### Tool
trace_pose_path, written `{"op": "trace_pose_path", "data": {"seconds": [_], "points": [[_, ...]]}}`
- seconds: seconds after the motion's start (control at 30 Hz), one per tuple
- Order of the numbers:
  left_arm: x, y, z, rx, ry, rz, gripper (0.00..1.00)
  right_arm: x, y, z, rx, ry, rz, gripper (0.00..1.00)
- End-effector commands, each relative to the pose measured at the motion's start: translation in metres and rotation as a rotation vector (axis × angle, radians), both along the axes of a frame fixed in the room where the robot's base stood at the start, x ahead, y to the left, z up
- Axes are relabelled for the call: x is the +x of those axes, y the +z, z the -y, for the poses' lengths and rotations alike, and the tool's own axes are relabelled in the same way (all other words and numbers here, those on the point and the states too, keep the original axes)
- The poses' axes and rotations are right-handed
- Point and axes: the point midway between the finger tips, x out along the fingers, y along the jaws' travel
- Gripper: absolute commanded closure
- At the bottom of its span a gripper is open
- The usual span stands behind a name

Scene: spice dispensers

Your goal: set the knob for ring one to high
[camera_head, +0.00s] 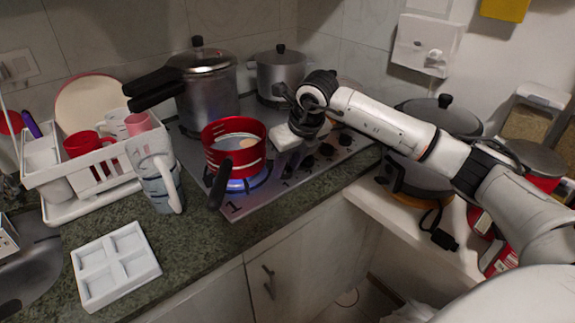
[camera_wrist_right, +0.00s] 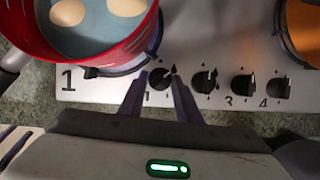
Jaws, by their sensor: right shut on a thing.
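The knob for ring one (camera_wrist_right: 161,78) is black and sits at the left end of the knob row in the right wrist view, above a "1" mark. My right gripper (camera_wrist_right: 160,90) has a finger on each side of it and is shut on it. In the head view my right gripper (camera_head: 305,128) is over the hob, and its fingertips are hard to make out. The red pot (camera_head: 219,158) stands on ring one, with a blue flame (camera_head: 240,184) under it. It holds liquid and two pale eggs in the wrist view. My left gripper is not in view.
Other knobs (camera_wrist_right: 243,84) continue to the right along the steel hob (camera_head: 262,202). The pot's dark handle (camera_head: 219,185) points to the front. A glass jug (camera_head: 155,176) and a white dish rack (camera_head: 70,178) stand to the left. Pressure cooker (camera_head: 205,95) is behind.

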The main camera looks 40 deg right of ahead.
Motion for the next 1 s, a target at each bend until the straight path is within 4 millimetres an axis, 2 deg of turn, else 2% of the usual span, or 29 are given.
{"op": "trace_pose_path", "data": {"seconds": [0.5, 0.53, 0.6, 0.87, 1.0], "points": [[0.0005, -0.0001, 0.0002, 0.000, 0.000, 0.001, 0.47, 0.0008, 0.0018, 0.0009, -0.002, -0.021, 0.003, 0.92], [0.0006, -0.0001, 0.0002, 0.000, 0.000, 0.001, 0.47, 0.0008, 0.0018, 0.0009, -0.002, -0.021, 0.003, 0.65], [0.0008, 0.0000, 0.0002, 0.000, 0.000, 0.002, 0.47, 0.0007, 0.0017, 0.0009, -0.001, -0.021, 0.003, 0.53], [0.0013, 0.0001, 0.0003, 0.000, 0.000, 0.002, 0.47, 0.0002, 0.0007, 0.0003, 0.000, -0.020, 0.001, 0.51], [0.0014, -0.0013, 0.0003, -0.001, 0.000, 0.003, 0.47, -0.0020, 0.0075, 0.0008, -0.001, -0.020, 0.002, 0.51]]}}
